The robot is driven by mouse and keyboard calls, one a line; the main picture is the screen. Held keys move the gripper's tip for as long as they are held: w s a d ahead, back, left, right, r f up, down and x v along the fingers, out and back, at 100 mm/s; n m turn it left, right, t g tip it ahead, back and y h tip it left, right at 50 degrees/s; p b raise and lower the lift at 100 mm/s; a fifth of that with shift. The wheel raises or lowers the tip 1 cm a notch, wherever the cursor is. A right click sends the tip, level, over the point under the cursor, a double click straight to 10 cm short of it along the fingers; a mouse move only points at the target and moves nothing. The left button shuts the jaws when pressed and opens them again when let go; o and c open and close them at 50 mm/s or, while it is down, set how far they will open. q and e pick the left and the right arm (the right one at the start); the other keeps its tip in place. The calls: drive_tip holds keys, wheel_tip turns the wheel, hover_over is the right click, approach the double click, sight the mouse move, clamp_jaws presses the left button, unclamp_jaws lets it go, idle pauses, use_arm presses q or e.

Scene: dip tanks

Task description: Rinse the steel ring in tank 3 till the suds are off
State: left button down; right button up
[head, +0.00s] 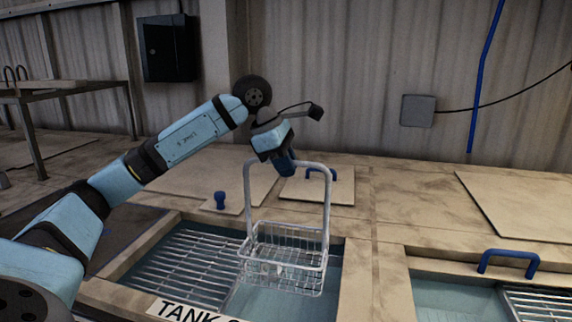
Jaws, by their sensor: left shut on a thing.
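My left gripper (289,166) is shut on the tall grey handle of a wire basket (328,215). The basket hangs roughly upright over the tank (344,282) in the middle front, above its water. A small pale shape (266,268) shows in the basket; I cannot tell whether it is the steel ring or whether it has suds. The tank's label (188,311) reads "TANK", but its number is cut off by the frame edge. My right gripper is not in view.
A slatted rack (185,262) covers the left of this tank. Another tank (452,298) with a blue handle (508,260) lies at right. Flat lids and a blue knob (220,200) are on the deck behind. A metal table (65,91) stands at far left.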

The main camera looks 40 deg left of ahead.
use_arm(q)
drive_tip(key=shift+s+a, duration=0.2)
drive_tip(key=shift+a, duration=0.3)
drive_tip(key=shift+f, duration=0.15)
wheel_tip(320, 180, down, 22)
drive_tip(key=b, duration=1.7)
drive_tip(key=shift+f, duration=0.1)
drive_tip(key=shift+f+b, duration=0.65)
drive_tip(key=shift+b, duration=0.05)
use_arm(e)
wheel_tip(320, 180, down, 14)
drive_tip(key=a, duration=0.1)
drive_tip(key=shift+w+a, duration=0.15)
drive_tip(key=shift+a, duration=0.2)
use_arm(q)
drive_tip(key=shift+d, duration=0.1)
